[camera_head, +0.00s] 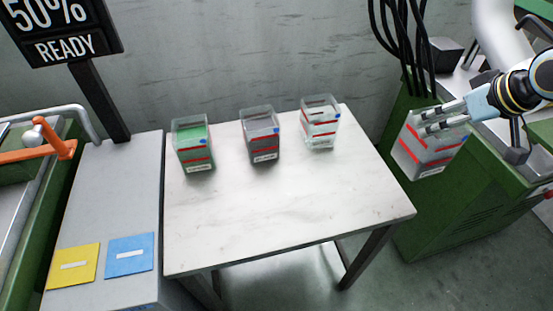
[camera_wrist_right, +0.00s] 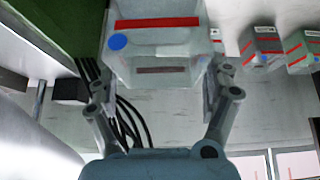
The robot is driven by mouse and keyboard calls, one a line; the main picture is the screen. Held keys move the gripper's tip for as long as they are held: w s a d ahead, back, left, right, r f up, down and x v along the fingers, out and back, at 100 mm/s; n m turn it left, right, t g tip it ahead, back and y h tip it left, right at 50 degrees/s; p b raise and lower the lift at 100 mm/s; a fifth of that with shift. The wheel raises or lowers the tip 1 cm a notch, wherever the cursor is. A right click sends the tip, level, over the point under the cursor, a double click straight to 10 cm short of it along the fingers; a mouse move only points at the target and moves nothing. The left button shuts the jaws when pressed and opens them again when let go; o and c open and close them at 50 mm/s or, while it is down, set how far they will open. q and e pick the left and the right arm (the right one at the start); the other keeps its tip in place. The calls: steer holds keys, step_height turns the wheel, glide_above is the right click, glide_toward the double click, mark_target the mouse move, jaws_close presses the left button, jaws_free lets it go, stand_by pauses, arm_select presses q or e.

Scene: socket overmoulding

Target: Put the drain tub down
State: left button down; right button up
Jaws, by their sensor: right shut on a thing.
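My right gripper (camera_head: 440,118) is at the right of the head view, shut on a clear tub with red bands, which I take to be the drain tub (camera_head: 425,152). The tub hangs tilted in the air, right of the white table (camera_head: 290,215) and in front of a green machine. In the right wrist view the fingers (camera_wrist_right: 160,92) are on both sides of the tub (camera_wrist_right: 155,70), which shows a red band, a blue dot and a label. My left gripper is not in view.
On the table's back half stand a tub with green contents (camera_head: 193,145), one with dark grey contents (camera_head: 260,135) and a pale one (camera_head: 319,122). The front and right of the table are bare. Black cables (camera_head: 405,45) hang by the green machine (camera_head: 440,215).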

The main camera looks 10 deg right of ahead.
steer(key=w+a+f+p, duration=0.1)
steer(key=w+a+f, duration=0.2)
steer(key=a+f, duration=0.7)
steer(key=shift+f, duration=0.7)
steer(key=o, duration=1.5)
steer(key=shift+o, duration=0.2)
